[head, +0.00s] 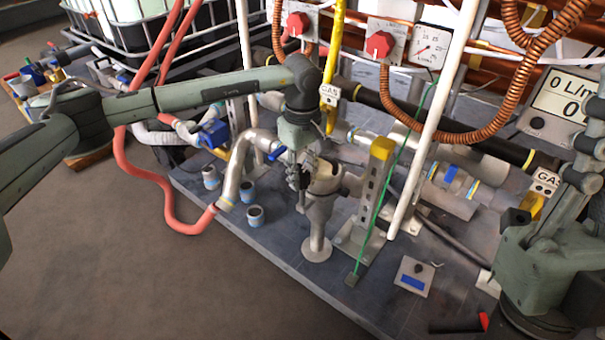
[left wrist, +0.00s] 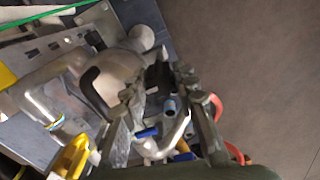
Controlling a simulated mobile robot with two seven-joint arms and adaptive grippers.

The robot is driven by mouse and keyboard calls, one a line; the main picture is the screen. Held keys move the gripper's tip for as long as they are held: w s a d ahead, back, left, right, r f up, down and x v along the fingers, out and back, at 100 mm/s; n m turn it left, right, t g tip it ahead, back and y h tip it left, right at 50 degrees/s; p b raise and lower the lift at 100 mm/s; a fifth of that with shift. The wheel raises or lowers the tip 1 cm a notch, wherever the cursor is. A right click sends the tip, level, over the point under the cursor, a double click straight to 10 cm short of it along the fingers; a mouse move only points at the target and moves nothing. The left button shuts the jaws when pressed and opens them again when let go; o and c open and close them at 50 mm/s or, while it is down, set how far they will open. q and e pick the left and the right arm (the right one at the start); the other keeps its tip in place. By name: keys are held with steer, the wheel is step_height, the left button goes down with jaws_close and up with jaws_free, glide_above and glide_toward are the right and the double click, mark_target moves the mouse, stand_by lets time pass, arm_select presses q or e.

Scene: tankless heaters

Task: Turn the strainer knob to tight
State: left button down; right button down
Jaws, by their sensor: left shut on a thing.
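The strainer (head: 325,187) is a grey metal body with a cup-like top on a short post with a round foot, in the middle of the head view. My left gripper (head: 298,182) points down at the strainer's left side. In the left wrist view my left gripper (left wrist: 158,78) has its fingers drawn in at the tips, shut on what looks like the strainer knob. The knob is mostly hidden between the fingers, so its setting cannot be read. My right gripper (head: 582,170) is partly visible at the right edge; its jaws are unclear.
A yellow-topped metal post (head: 381,150) and a green line stand close right of the strainer. A silver bent pipe (head: 236,168) with a red hose (head: 196,222) is on its left. Several small grey cups sit on the platform. Floor in front is clear.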

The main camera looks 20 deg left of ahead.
mark_target(302, 173)
arm_select(q)
steer(key=c, duration=1.2)
jaws_free()
step_height(302, 173, up, 12)
steer(key=shift+r, duration=0.1)
